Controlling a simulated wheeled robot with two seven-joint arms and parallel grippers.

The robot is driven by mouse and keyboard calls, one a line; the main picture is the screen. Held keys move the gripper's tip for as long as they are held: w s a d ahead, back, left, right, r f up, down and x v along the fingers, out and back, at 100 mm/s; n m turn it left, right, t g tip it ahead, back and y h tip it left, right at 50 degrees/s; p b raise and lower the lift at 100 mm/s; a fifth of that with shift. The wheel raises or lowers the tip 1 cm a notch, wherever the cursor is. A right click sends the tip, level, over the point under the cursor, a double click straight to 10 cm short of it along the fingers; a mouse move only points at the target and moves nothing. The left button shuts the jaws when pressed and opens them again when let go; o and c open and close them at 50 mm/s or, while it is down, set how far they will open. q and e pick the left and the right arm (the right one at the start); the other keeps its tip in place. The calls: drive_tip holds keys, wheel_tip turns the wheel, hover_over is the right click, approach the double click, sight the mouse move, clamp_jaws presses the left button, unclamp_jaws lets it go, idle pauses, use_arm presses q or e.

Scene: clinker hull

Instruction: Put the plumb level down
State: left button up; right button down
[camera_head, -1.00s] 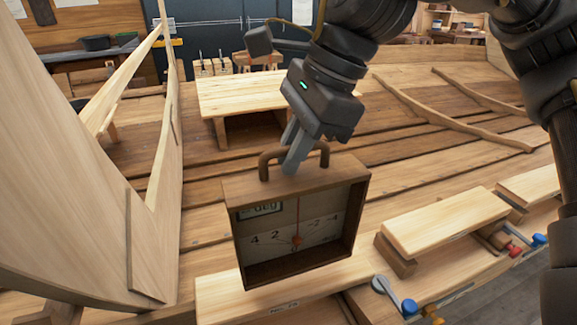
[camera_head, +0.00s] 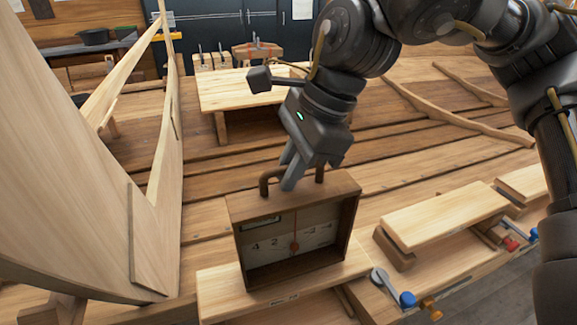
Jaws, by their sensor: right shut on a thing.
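The plumb level (camera_head: 347,233) is a brown wooden box frame with a pale dial, a red pointer and a handle on top. It is upright, and its lower edge is at the light wooden block (camera_head: 222,297) at the front; I cannot tell for sure whether it bears on it. My right gripper (camera_head: 290,180) comes down from above and is shut on the handle of the plumb level. My left gripper is not in view.
A curved plank hull part (camera_head: 90,190) stands tall at the left. A low wooden bench (camera_head: 235,95) is behind. To the right lie pale blocks (camera_head: 440,215) and a clamp with a blue knob (camera_head: 407,299). Plank flooring (camera_head: 400,150) behind is mostly clear.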

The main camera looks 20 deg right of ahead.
drive_tip(key=shift+f, duration=0.2)
drive_tip(key=c, duration=1.9)
unclamp_jaws()
drive_tip(key=shift+f, duration=0.1)
drive_tip(key=o, duration=0.4)
drive_tip(key=shift+o, duration=0.2)
drive_tip(key=shift+r, duration=0.35)
drive_tip(key=v, duration=1.2)
drive_tip(key=shift+r+p, duration=0.2)
drive_tip(key=shift+p, duration=0.1)
